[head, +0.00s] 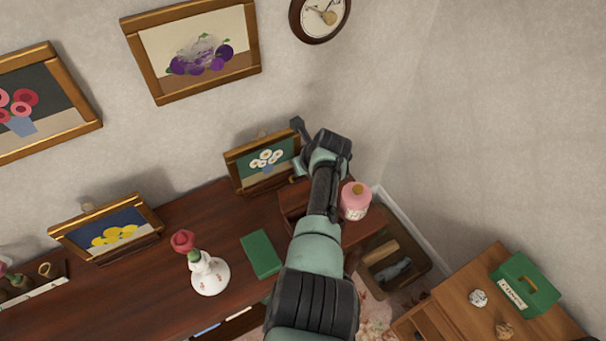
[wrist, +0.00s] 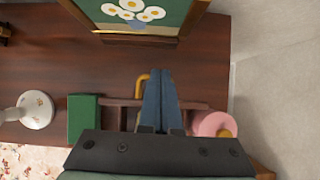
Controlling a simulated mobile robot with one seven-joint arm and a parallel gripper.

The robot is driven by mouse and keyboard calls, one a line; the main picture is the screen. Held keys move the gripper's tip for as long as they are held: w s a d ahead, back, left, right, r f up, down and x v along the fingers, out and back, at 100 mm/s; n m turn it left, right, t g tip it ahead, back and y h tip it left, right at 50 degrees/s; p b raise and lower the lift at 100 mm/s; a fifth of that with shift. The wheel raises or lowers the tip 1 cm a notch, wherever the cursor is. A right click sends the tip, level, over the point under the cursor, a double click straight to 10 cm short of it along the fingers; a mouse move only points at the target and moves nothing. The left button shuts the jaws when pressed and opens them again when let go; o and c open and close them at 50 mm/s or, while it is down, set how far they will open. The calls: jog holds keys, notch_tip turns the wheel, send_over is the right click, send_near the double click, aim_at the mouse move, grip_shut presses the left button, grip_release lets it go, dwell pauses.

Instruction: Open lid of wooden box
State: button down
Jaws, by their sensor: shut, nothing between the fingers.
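The wooden box (head: 292,199) is dark reddish brown and stands on the dresser in the head view, largely hidden behind my arm. In the wrist view, part of the box (wrist: 117,103) shows as a brown rim left of my fingers. A bent gold handle (wrist: 141,86) is just left of the fingers. My gripper (wrist: 161,72) is shut and empty, its blue fingers reaching across the box's far edge beside the handle. I cannot tell whether they touch, or how far the lid is open. In the head view, my arm hides most of the gripper.
A pink jar (head: 355,201) is close right of the box, and a green book (head: 261,254) is to its left. A framed daisy picture (head: 262,162) stands behind. A white vase (head: 208,273) is farther left on the dresser (head: 150,290). The wall is close on the right.

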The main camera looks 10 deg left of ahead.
jog(key=shift+w+a+f, duration=0.1)
jog(key=shift+w+a, duration=0.05)
jog(key=shift+w, duration=0.05)
dwell(0.5)
